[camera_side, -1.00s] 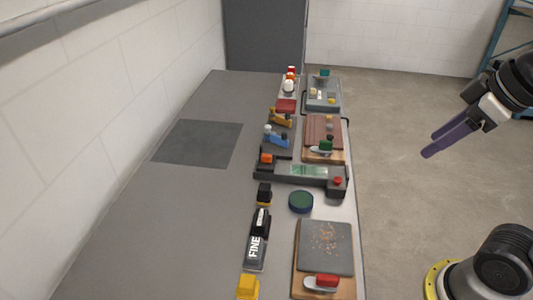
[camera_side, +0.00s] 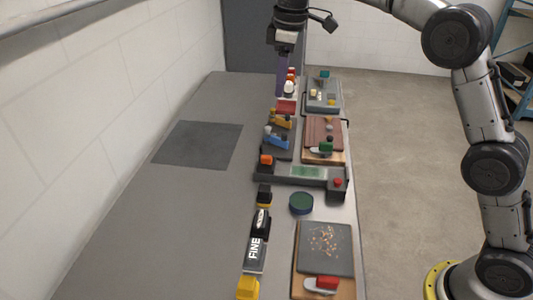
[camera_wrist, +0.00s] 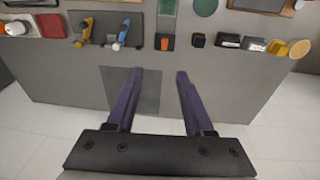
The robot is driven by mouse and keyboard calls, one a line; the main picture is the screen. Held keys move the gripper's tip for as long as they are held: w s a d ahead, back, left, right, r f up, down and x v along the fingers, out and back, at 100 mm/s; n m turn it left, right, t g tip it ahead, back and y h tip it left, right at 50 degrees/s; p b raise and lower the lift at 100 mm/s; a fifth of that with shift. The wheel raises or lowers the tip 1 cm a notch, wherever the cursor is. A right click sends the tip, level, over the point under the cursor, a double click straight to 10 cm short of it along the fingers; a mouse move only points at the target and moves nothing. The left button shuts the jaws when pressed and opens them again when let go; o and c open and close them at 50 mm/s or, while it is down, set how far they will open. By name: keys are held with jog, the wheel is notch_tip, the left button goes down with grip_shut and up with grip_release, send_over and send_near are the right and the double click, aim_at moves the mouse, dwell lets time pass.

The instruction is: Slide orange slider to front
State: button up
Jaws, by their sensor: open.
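The orange slider (camera_side: 266,160) is a small orange block on a dark base, at the left end of a long dark console with a green panel. It also shows in the wrist view (camera_wrist: 165,42) at the top middle. My gripper (camera_side: 283,88) hangs pointing down in the side view, high and toward the far end of the table. In the wrist view its two purple fingers (camera_wrist: 156,76) are spread apart with nothing between them. The fingertips are apart from the slider.
A blue lever (camera_side: 277,138) and an orange-yellow lever (camera_side: 281,119) stand beyond the console. A black block (camera_side: 264,193), a round green-topped piece (camera_side: 301,202) and a "FINE" strip (camera_side: 256,253) lie nearer. The table's left half is clear around a dark square (camera_side: 197,145).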

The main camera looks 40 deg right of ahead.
jog(key=g, duration=0.1)
send_over(267, 156)
notch_tip(267, 156, down, 8)
jog(key=f, duration=0.1)
notch_tip(267, 156, down, 13)
jog(key=shift+a+f, duration=0.1)
jog(key=shift+f, duration=0.05)
grip_shut()
dwell(1.4)
